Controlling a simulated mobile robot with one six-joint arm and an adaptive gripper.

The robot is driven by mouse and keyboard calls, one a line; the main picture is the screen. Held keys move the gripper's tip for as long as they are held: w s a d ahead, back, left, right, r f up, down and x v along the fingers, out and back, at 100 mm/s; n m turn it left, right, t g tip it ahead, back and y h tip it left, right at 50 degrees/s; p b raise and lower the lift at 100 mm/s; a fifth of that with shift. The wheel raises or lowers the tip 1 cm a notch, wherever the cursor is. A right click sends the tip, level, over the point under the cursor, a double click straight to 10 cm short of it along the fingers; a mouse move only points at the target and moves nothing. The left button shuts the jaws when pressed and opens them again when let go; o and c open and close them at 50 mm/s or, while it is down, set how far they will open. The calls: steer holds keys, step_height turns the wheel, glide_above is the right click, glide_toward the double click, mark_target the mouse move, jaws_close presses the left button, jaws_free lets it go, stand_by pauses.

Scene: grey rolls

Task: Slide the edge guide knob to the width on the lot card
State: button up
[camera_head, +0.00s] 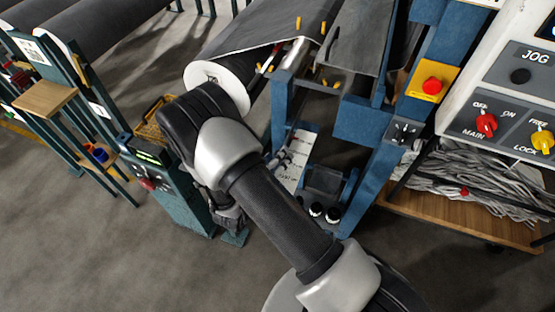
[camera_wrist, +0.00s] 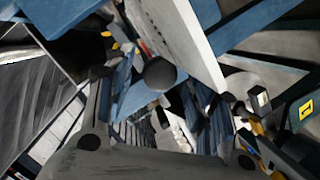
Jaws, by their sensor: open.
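A dark round knob (camera_wrist: 160,73) shows in the wrist view, in front of a long pale plate (camera_wrist: 185,40); it looks like the edge guide knob, but I cannot be sure. My gripper (camera_wrist: 160,115) is open, and its dark fingers stand apart at the left and right below the knob. The knob appears beyond the fingers, not held. In the head view my gripper (camera_head: 229,214) hangs low behind my arm, beside the blue frame, mostly hidden.
A blue machine frame (camera_head: 283,108) with a grey roll (camera_head: 265,30) stands beyond my arm. A teal post with a display (camera_head: 150,153) is close to the left of my gripper. A red stop button (camera_head: 432,85) and control panel are at right. Open floor (camera_head: 90,240) lies lower left.

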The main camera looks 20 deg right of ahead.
steer(key=shift+w+d+f, duration=0.1)
steer(key=shift+w+d, duration=0.1)
steer(key=shift+w, duration=0.05)
steer(key=shift+c, duration=0.4)
jaws_close()
